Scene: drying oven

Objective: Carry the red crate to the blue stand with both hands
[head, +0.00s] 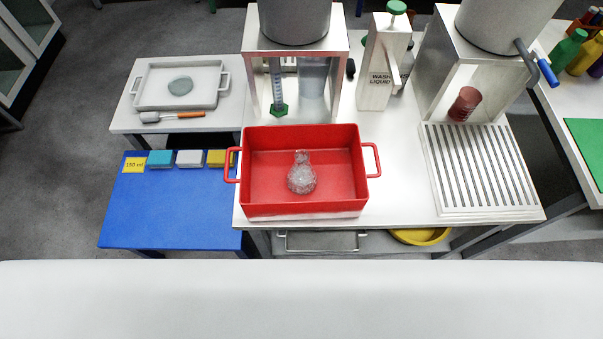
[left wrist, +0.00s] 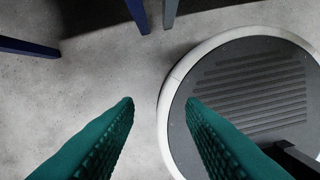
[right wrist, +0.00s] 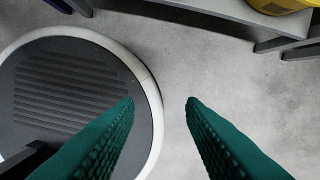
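The red crate (head: 262,208) stands on the front of the white table, with a handle on its left and right sides. A clear glass flask (head: 302,178) is inside it. The blue stand (head: 175,212) is to the left of the crate, with its front part bare. Neither gripper shows in the head view. My left gripper (left wrist: 160,102) is open and empty above the floor in the left wrist view. My right gripper (right wrist: 160,102) is open and empty above the floor in the right wrist view. Both are away from the crate.
Three coloured blocks, such as the teal one (head: 160,159), and a yellow label (head: 134,164) lie along the blue stand's back edge. A slatted rack (head: 480,170) is right of the crate.

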